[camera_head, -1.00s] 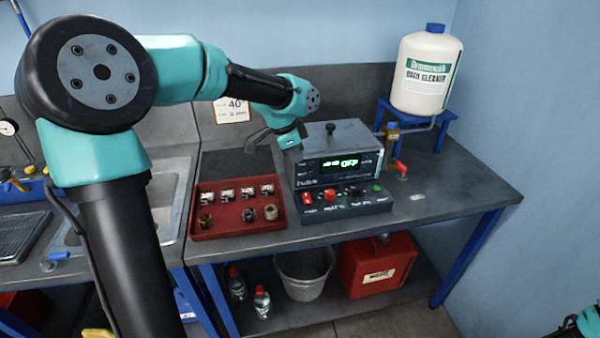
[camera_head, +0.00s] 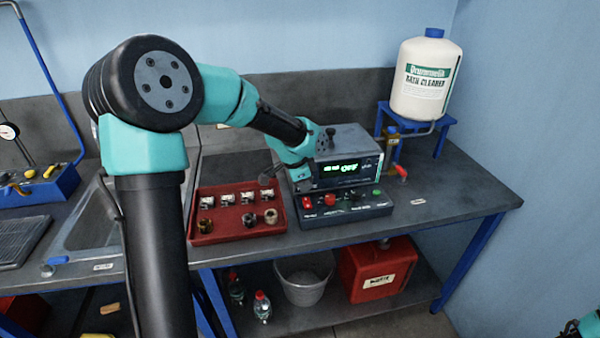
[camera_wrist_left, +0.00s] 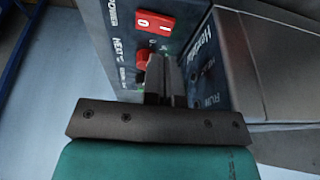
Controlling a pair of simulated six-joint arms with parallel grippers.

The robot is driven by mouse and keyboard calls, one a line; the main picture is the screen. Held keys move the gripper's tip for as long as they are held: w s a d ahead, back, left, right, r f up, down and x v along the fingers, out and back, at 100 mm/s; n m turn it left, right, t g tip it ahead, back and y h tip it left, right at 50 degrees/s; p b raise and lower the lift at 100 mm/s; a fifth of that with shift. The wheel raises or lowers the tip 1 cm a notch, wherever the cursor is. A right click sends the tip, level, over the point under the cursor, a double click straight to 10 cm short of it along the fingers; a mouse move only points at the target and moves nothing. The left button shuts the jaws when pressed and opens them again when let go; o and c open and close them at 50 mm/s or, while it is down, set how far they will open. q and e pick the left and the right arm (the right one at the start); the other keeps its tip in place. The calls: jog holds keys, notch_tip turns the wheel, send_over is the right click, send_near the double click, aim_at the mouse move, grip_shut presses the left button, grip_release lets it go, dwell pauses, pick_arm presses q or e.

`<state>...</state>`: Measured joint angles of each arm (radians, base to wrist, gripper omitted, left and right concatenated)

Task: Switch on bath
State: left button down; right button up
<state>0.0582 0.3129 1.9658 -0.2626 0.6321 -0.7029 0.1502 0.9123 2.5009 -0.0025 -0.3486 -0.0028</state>
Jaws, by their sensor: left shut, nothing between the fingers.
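The bath (camera_head: 348,160) is a grey box with a green lit display that appears to read OFF. Its dark control panel (camera_head: 345,204) in front carries a red rocker switch (camera_head: 307,202), a red knob (camera_head: 330,199) and a green button (camera_head: 377,193). In the left wrist view the rocker switch (camera_wrist_left: 154,22) shows 0 and 1 marks. My left gripper (camera_wrist_left: 162,65) is shut and empty, close to the panel, with its fingertips over the red knob area, which they partly hide. The rocker lies just beyond the tips; I see no contact with it.
A red tray (camera_head: 215,235) with several small parts stands left of the bath. A white bath cleaner bottle (camera_head: 421,78) on a blue stand and a red-handled tap (camera_head: 401,171) are to the right.

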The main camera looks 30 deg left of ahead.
aim_at(305, 199)
pick_arm(q)
jog(key=shift+w+a+f, duration=0.1)
jog(key=shift+w+f, duration=0.05)
jog(key=shift+f, duration=0.95)
jog(key=shift+w+a+f, duration=0.1)
jog(key=shift+f, duration=0.95)
jog(key=shift+f, duration=0.3)
